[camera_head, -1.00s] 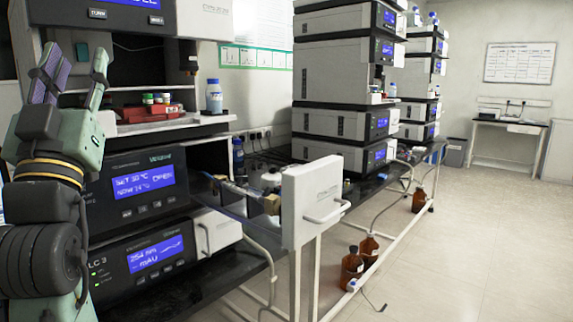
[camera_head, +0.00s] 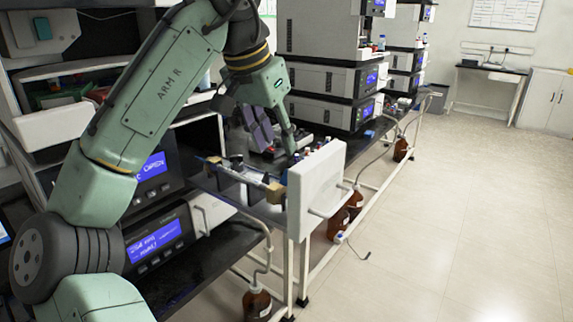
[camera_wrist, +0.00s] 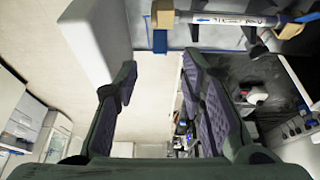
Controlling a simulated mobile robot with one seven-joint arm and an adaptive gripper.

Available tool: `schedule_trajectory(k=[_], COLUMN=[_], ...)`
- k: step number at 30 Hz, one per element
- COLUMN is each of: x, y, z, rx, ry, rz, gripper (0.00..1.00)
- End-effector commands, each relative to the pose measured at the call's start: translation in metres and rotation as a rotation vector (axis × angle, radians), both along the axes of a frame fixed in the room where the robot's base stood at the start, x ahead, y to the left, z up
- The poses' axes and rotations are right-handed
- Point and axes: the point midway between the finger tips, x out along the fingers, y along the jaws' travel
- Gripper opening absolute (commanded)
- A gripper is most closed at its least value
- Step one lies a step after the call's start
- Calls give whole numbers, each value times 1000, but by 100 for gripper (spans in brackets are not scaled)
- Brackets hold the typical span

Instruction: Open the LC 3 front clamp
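The pulled-out drawer has a white front panel (camera_head: 316,190) and carries a pale column (camera_head: 238,172) with tan end fittings. The front tan fitting (camera_head: 274,192) lies close behind the panel. In the wrist view, the column (camera_wrist: 232,19) runs across the top, with a blue piece (camera_wrist: 160,41) under its panel-side end and a dark clamp (camera_wrist: 256,42) near its other end. I cannot tell whether the front clamp is open or shut. My gripper (camera_head: 279,150) is open and empty, above and beyond the drawer; it also shows in the wrist view (camera_wrist: 158,72).
A module with a blue display (camera_head: 155,240) sits below the drawer's unit. Tall instrument stacks (camera_head: 322,80) stand beyond my gripper. Brown bottles (camera_head: 257,302) hang or stand low by the bench frame. The floor (camera_head: 440,220) at right is clear.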

Motion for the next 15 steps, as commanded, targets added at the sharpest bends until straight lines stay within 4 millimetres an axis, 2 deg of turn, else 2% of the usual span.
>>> schedule_trajectory(k=[3,9,15], x=[7,18,25], y=[-7,-14,-19], z=[-23,-55,-73], rx=[-3,-2,-2], ry=[1,-1,-5], rz=[-5,-3,0], gripper=[37,37,37])
